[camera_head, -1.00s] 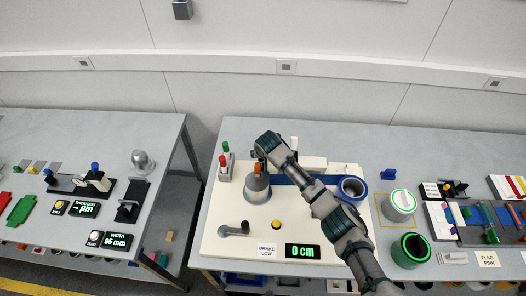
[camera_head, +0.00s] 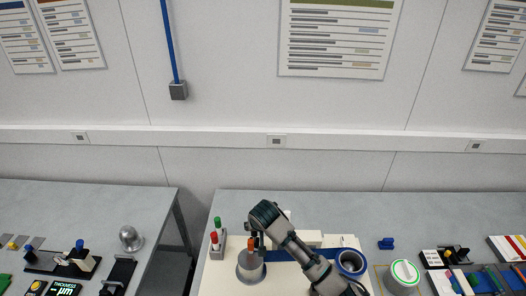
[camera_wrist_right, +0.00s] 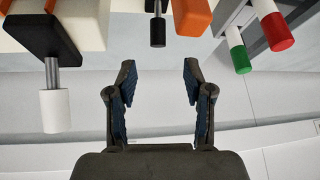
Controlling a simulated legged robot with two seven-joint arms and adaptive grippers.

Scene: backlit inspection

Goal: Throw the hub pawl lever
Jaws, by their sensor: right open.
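A grey conical hub (camera_head: 251,269) stands on the white board, with an orange upright piece (camera_head: 250,245) on top. My right gripper (camera_head: 254,236) is above and close beside the orange piece; contact cannot be told. In the right wrist view, my right gripper (camera_wrist_right: 159,75) is open with nothing between its fingers. An orange part (camera_wrist_right: 191,14) and a small black knob on a metal stem (camera_wrist_right: 157,30) lie beyond the fingertips at the top edge. I cannot tell which of these is the pawl lever. My left gripper is not in view.
A green-topped post (camera_head: 217,224) and a red-topped post (camera_head: 214,239) stand left of the hub. A blue ring (camera_head: 350,262) is to the right. A white cylinder on a black bracket (camera_wrist_right: 54,110) shows in the right wrist view. A gap separates the two tables.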

